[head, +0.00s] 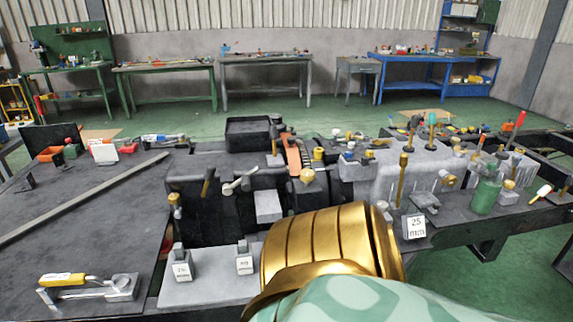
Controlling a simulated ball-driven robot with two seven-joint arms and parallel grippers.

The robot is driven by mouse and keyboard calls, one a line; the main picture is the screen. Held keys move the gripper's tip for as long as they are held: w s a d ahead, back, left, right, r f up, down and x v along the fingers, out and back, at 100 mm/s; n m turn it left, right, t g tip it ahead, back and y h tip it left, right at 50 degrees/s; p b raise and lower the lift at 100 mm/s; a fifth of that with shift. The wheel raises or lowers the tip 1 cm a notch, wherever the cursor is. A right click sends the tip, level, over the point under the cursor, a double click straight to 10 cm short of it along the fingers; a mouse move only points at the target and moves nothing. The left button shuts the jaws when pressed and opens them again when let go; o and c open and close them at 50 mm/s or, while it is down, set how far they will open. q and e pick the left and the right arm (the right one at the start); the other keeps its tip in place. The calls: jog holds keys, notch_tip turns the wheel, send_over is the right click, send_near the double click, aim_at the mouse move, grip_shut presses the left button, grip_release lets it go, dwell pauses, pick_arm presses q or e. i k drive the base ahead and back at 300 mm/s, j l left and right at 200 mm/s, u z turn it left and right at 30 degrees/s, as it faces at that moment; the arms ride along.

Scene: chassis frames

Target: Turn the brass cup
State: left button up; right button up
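I cannot tell for certain which thing is the brass cup. A small brass-coloured cylinder (318,155) stands upright at the middle of the chassis block, right of an orange strip. A rounded brass knob (307,175) sits just below it, nearer to me. Several other brass-coloured posts and knobs stand around, among them a tall brass post (402,175) to the right. Neither of my grippers shows in the head view. A large gold and pale green part of my own body fills the bottom middle and hides part of the chassis front.
The dark chassis (190,185) is crowded with blocks and upright handles. A yellow-handled clamp (85,287) lies at front left. A grey plate (212,289) bears two labelled weights. A green jar (485,194) stands at right.

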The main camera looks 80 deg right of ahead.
aim_at(174, 199)
jog(key=z, duration=2.2)
jog(key=i+l, duration=0.1)
jog(key=i, duration=0.3)
jog(key=i+u, duration=0.1)
jog(key=i, duration=0.3)
jog(key=l, duration=0.05)
